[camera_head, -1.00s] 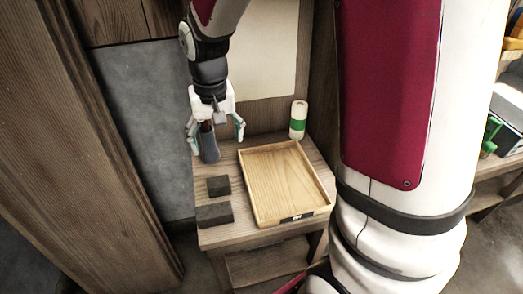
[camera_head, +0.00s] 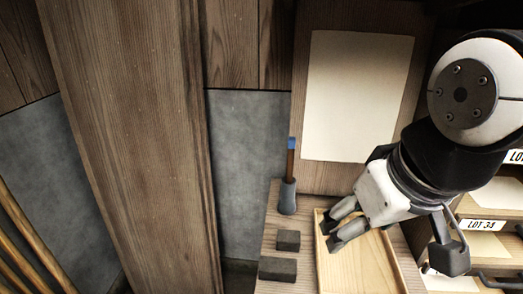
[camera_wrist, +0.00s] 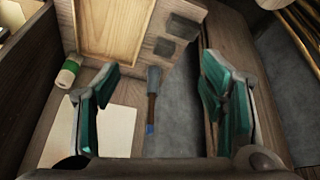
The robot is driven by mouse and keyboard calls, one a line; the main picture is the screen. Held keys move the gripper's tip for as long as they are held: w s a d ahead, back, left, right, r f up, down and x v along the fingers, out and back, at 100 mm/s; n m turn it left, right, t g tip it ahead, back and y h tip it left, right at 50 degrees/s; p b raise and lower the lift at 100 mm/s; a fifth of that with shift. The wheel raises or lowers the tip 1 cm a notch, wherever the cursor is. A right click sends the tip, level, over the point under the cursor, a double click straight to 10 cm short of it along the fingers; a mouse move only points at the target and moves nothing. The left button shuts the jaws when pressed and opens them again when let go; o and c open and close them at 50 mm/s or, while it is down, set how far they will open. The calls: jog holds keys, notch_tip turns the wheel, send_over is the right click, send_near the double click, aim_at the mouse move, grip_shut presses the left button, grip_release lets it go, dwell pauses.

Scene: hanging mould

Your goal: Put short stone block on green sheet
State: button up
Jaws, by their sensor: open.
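The short stone block (camera_head: 288,240) is a small dark block on the wooden table, in front of the grey-headed tool and left of the tray. It also shows in the wrist view (camera_wrist: 165,46). A longer dark stone block (camera_head: 278,269) lies just in front of it, apart, and shows in the wrist view (camera_wrist: 183,26). I see no green sheet in either current view.
A tool with a grey head and blue-tipped wooden handle (camera_head: 289,180) stands upright behind the blocks. A shallow wooden tray (camera_head: 320,262) lies to their right. A thick wooden post (camera_head: 130,140) rises at left. Labelled shelves (camera_head: 485,226) stand at right.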

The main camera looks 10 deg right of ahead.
jog(key=w+f+n+g+h, duration=0.1)
jog(key=w+n, duration=0.3)
jog(key=w, duration=0.4)
jog(key=n+g+y+p, duration=0.1)
jog(key=n+g+p, duration=0.15)
jog(key=n, duration=0.75)
send_over(289, 236)
notch_tip(289, 236, down, 19)
jog(key=shift+g, duration=0.45)
jog(key=f, duration=0.7)
jog(key=shift+s+a+f, duration=0.1)
jog(key=shift+s+f, duration=0.1)
jog(key=shift+s, duration=0.05)
jog(key=shift+w+f, duration=0.15)
jog(key=shift+f, duration=1.4)
jog(key=shift+w+f, duration=0.1)
jog(key=shift+f, duration=1.4)
jog(key=shift+c, duration=0.6)
grip_shut()
jog(key=shift+r, duration=0.1)
